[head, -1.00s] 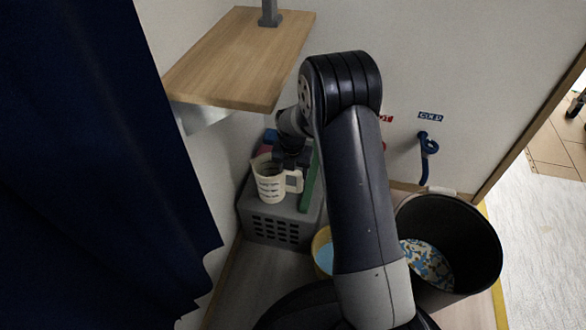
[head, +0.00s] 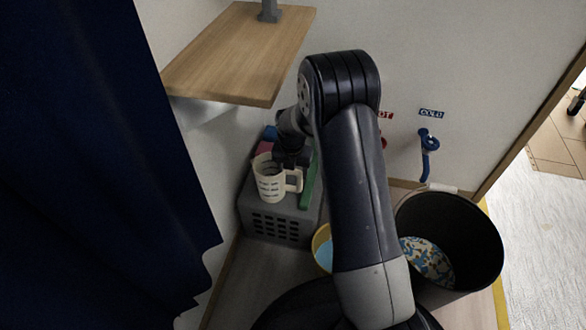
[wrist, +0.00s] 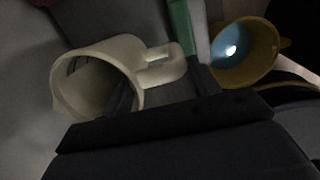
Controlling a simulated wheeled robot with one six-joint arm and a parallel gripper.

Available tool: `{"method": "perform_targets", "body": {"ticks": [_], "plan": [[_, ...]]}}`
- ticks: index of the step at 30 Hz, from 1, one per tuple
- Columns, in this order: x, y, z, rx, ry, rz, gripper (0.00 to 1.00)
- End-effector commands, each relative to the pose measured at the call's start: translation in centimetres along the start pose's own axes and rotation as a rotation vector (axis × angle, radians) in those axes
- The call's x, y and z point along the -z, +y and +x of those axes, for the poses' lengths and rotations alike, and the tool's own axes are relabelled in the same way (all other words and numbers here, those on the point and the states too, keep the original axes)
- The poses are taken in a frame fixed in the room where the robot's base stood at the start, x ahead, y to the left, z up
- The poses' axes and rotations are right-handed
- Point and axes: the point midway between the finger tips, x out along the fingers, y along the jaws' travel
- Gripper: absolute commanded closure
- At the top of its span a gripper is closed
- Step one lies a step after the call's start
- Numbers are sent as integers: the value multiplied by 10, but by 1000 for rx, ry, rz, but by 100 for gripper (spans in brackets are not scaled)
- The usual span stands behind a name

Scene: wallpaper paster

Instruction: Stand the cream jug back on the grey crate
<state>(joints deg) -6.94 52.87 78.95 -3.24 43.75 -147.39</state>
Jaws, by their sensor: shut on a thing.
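The cream jug (head: 270,184) is upright at the grey crate (head: 279,225), over its front left part; I cannot tell whether its base touches the crate top. Its handle points right in the head view. My gripper (head: 290,160) is behind the jug, shut on it, and the arm hides part of it. In the wrist view the jug (wrist: 100,75) shows its open mouth, with a dark finger against its near wall and the handle to the right.
A green item (head: 310,182) lies along the crate's right side, with pink and blue items behind. A blue curtain (head: 90,170) hangs at left.

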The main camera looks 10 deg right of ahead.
Motion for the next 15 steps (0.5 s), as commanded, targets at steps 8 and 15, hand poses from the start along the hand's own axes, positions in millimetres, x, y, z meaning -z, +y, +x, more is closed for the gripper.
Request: {"method": "perform_targets", "body": {"ticks": [8,15], "plan": [[0,0,2,0,0,0,30],[0,0,2,0,0,0,17]]}}
